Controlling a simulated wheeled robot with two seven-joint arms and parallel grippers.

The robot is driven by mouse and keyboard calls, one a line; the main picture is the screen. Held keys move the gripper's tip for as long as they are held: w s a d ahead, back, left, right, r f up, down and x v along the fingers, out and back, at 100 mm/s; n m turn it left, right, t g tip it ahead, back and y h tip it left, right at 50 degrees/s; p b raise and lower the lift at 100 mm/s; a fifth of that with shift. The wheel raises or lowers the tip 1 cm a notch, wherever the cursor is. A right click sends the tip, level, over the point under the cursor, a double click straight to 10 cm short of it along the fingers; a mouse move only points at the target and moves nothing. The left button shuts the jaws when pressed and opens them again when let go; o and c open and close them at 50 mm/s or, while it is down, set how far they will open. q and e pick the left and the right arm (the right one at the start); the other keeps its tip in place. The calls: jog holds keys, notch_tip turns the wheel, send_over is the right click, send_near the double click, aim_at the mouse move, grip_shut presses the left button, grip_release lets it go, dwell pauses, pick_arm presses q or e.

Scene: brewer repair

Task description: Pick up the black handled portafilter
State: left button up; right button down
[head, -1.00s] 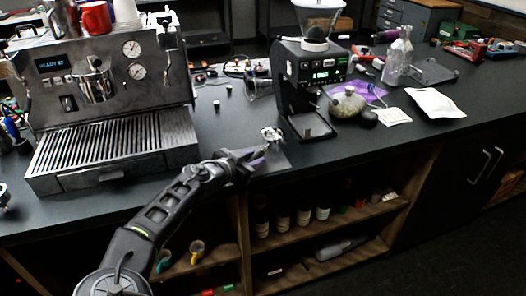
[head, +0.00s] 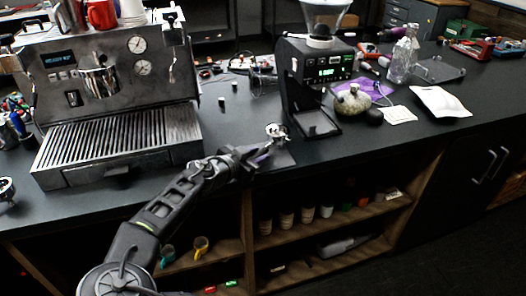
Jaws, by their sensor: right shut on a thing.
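The portafilter (head: 277,131) has a metal head that rests at or just above a dark mat (head: 282,158) near the counter's front edge, left of the grinder. Its handle points down-left toward my right gripper (head: 257,155). My right gripper is shut on the handle, whose dark colour merges with the jaws and is mostly hidden. I cannot tell whether the portafilter is lifted clear of the mat. My left gripper is not in view.
An espresso machine (head: 118,92) with a slatted drip tray stands to the left. A grinder (head: 315,85) stands close right of the portafilter. A second metal piece (head: 6,189) sits at the left edge. Open shelves (head: 330,232) are below the counter.

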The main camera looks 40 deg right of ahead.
aim_at(257, 154)
notch_tip(257, 154, up, 10)
jog(key=shift+r+b, duration=0.1)
jog(key=shift+b, duration=0.55)
jog(key=c, duration=1.7)
grip_release()
grip_shut()
